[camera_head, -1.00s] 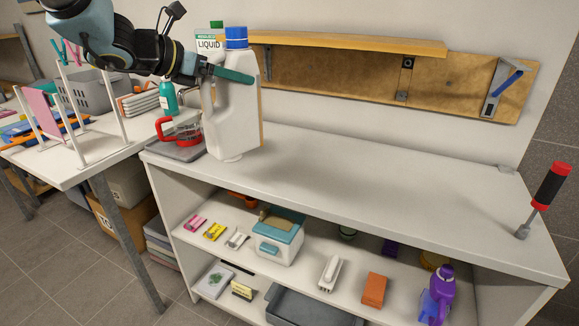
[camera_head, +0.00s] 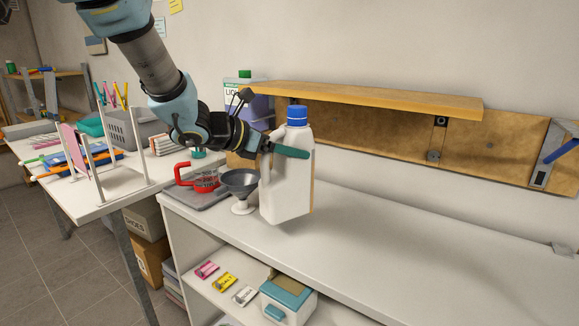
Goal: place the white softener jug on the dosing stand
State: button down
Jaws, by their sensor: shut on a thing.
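The white softener jug (camera_head: 290,184) with a blue cap (camera_head: 297,115) is upright, over the left part of the white bench top. My gripper (camera_head: 288,151) is shut on its upper part, coming from the left, with a green finger across the jug's side. I cannot tell whether the jug's base touches the bench. Just left of the jug is a dark grey funnel (camera_head: 239,181) on a white foot. No part is clearly marked as the dosing stand; I cannot tell whether this is it.
A green-capped container (camera_head: 240,89) stands behind my gripper. A wooden shelf (camera_head: 370,96) juts from the wall. The bench's right part (camera_head: 430,250) is clear.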

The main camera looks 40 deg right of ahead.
aim_at(279, 161)
jog(key=shift+f+p, duration=0.3)
jog(key=shift+f, duration=1.65)
grip_release()
